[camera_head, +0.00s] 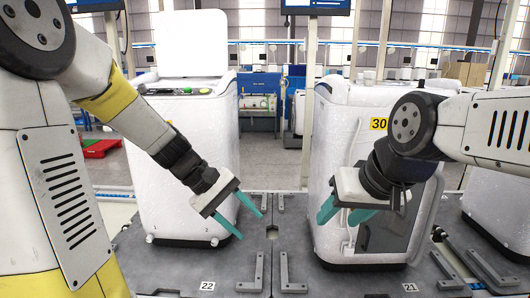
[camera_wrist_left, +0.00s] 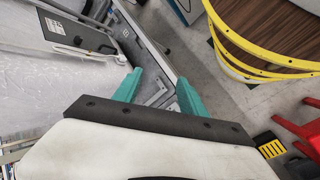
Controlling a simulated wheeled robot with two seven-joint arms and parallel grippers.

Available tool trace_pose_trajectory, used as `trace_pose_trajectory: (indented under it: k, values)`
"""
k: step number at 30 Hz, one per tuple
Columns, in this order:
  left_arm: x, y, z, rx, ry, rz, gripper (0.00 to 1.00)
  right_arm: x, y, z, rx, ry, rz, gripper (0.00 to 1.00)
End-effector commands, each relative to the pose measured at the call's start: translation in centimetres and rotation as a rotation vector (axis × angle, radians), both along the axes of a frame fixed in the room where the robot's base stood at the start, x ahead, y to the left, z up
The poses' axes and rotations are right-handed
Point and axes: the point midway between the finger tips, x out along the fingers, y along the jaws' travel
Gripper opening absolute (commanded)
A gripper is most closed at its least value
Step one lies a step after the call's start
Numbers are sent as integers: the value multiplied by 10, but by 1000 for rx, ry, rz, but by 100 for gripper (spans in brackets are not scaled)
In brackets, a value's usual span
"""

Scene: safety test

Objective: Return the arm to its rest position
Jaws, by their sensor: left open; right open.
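My left gripper (camera_head: 240,219) has teal fingers spread apart with nothing between them. It hangs in front of the lower right side of the left white machine (camera_head: 178,110), above the dark platform. It also shows in the left wrist view (camera_wrist_left: 156,92), open and empty. My right gripper (camera_head: 343,214) is open and empty, in front of the right white machine (camera_head: 330,130) marked 30. Both arms reach in from the sides of the head view and bend down toward the middle. Whether the right fingers touch the machine, I cannot tell.
The dark platform (camera_head: 225,270) has grey L-shaped brackets (camera_head: 252,275) and labels 22 and 21. A gap separates the two machines. Behind are a blue workstation (camera_head: 262,95) and a red pallet (camera_head: 100,147). The wrist view shows a yellow-railed round structure (camera_wrist_left: 235,65) and red object (camera_wrist_left: 305,132).

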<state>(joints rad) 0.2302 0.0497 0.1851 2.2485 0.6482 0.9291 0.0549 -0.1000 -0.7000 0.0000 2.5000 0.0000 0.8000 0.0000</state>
Motion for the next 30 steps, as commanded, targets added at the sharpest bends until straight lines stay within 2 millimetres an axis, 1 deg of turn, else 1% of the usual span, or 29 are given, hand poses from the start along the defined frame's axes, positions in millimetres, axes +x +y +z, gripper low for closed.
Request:
trace_pose_trajectory:
  k: [1, 9, 12, 15, 18, 21, 30]
  values:
    - [-13, 5, 12, 62, -69, -41, 49, 0, 0, 0, 0, 0, 0, 49]
    - [-69, 50, 55, 379, -413, -230, 49, 0, 0, 0, 0, 0, 0, 49]
    - [-84, 66, 68, 472, -526, -279, 49, 0, 0, 0, 0, 0, 0, 49]
    - [-95, 79, 77, 543, -615, -313, 49, 0, 0, 0, 0, 0, 0, 49]
    - [-102, 87, 83, 586, -671, -333, 49, 0, 0, 0, 0, 0, 0, 49]
    - [-105, 91, 85, 608, -698, -343, 49, 0, 0, 0, 0, 0, 0, 49]
    - [-106, 92, 86, 612, -702, -345, 49, 0, 0, 0, 0, 0, 0, 49]
